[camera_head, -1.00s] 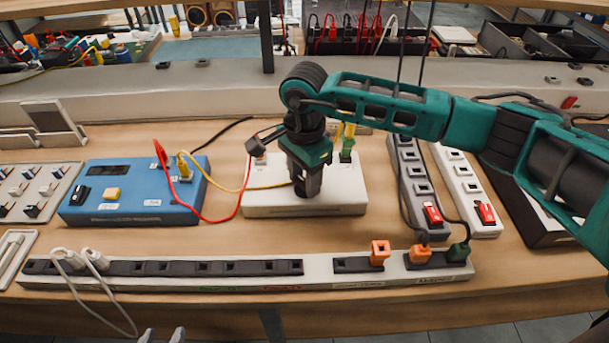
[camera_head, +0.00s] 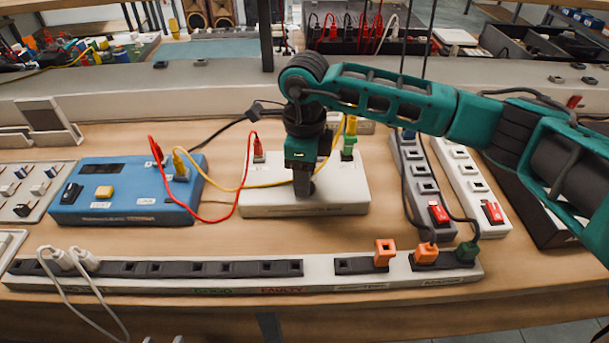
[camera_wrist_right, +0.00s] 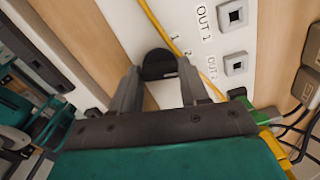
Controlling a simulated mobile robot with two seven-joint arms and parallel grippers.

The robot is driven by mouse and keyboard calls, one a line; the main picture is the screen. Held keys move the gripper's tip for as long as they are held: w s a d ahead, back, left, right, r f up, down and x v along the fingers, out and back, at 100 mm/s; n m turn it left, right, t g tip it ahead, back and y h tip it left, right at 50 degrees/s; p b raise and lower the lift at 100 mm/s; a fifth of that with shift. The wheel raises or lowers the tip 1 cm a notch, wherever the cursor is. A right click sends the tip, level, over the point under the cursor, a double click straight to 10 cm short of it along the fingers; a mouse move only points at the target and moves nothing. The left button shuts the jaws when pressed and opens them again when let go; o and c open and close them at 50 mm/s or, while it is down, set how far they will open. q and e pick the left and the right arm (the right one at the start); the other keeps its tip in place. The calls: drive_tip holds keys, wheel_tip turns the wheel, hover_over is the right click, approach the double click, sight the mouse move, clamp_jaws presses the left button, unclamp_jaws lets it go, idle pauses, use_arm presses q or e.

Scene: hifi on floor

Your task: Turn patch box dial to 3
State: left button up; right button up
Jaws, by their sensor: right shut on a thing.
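The white patch box (camera_head: 345,190) lies mid-table, with a red, a yellow and a green plug along its back edge. In the right wrist view its face (camera_wrist_right: 235,45) shows OUT sockets and the printed numbers 1 and 2 beside a round black dial (camera_wrist_right: 158,63). My right gripper (camera_head: 303,190) points down onto the box; in its wrist view its fingers (camera_wrist_right: 158,76) are shut on the dial, one on each side. The dial's pointer cannot be made out, and the gripper hides the dial in the head view. Two grey tips at the bottom edge, apparently my left gripper (camera_head: 164,340), stand apart.
A blue box (camera_head: 125,205) with red and yellow leads stands left of the patch box. Two power strips with red switches (camera_head: 428,185) stand to the right. A long socket strip (camera_head: 240,284) runs along the front. Loose leads cross between the boxes.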

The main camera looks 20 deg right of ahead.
drive_tip(key=m, duration=0.5)
drive_tip(key=shift+m+b, duration=0.3)
drive_tip(key=shift+b, duration=0.05)
idle(0.4)
drive_tip(key=o, duration=1.1)
drive_tip(key=shift+c, duration=0.2)
drive_tip(key=shift+r, duration=0.1)
wheel_tip(320, 180, up, 13)
